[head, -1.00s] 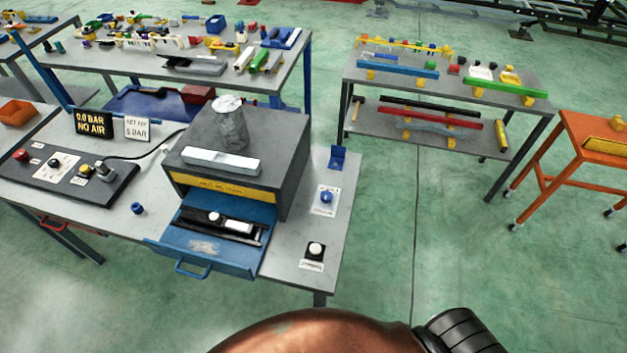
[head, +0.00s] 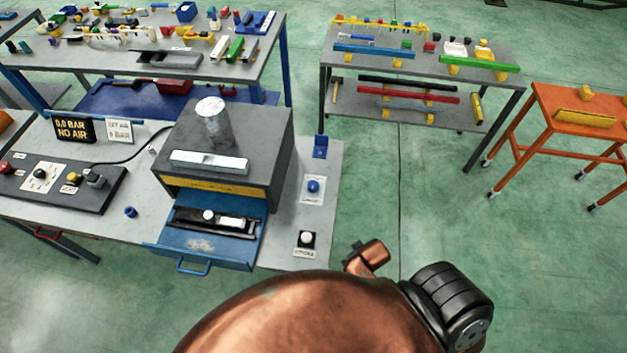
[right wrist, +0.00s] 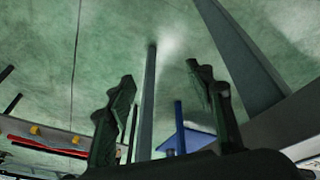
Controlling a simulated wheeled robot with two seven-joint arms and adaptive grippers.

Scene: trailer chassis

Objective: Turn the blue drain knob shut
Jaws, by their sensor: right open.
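The blue drain knob (head: 313,186) stands on a white plate (head: 314,196) near the right edge of the grey workbench in the head view. My right arm fills the bottom of the head view, in front of the bench and short of the knob. Its gripper is not visible there. In the right wrist view my right gripper (right wrist: 160,110) is open and empty, its two dark fingers apart. Green floor and grey table legs show beyond them. I cannot make out the knob in that view. My left gripper is in neither current view.
A black-and-white button (head: 306,238) sits nearer the bench front, and a blue bracket (head: 320,147) stands behind the knob. An open blue drawer (head: 203,247) juts from the grey cabinet (head: 262,140). A sign (head: 74,130) reads 0.0 BAR NO AIR.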

